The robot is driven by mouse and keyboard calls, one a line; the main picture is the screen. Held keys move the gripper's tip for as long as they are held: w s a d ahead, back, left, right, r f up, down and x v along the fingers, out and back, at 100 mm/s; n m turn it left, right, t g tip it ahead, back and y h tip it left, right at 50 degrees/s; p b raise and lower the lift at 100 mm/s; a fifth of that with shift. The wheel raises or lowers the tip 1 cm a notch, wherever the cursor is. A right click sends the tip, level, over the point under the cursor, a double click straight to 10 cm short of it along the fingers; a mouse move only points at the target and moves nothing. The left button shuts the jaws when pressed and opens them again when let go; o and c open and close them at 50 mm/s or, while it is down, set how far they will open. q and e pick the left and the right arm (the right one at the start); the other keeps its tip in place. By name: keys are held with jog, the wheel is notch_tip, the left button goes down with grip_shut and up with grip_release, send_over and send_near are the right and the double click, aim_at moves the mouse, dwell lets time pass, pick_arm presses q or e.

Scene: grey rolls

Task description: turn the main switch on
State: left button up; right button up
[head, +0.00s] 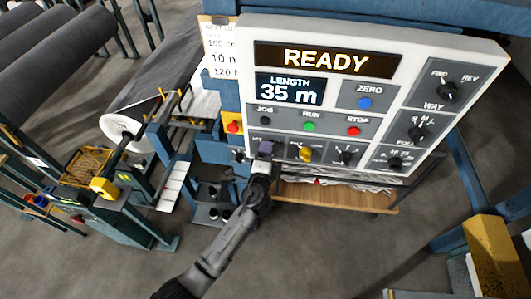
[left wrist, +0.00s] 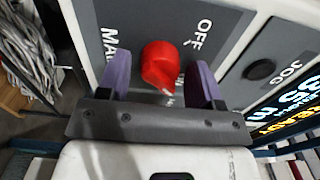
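The main switch (left wrist: 160,66) is a red rotary knob on a grey plate, lettered MAIN at its left and OFF at its upper right in the left wrist view. Its narrow end with a white mark points toward the bottom of that view. Other lettering beside it is partly hidden by a finger. My left gripper (head: 265,152) is at the lower left of the white control panel (head: 421,47) and hides the switch in the head view. Its two purple fingers stand on either side of the knob, with gaps visible on both sides. My right gripper is not in view.
The panel's display (head: 326,60) reads READY, and the length display (head: 289,90) reads 35 m. A yellow knob (head: 305,154) sits close right of my left gripper. JOG, RUN and STOP buttons are above. A wooden shelf (head: 335,196) lies below the panel.

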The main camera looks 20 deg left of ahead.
pick_arm(q)
jog(key=shift+o, duration=0.4)
jog(key=shift+s, duration=0.1)
jog(key=b+v, duration=0.1)
jog(key=v, duration=1.2)
jog(key=shift+s+b, duration=0.35)
jog(key=shift+d, duration=0.1)
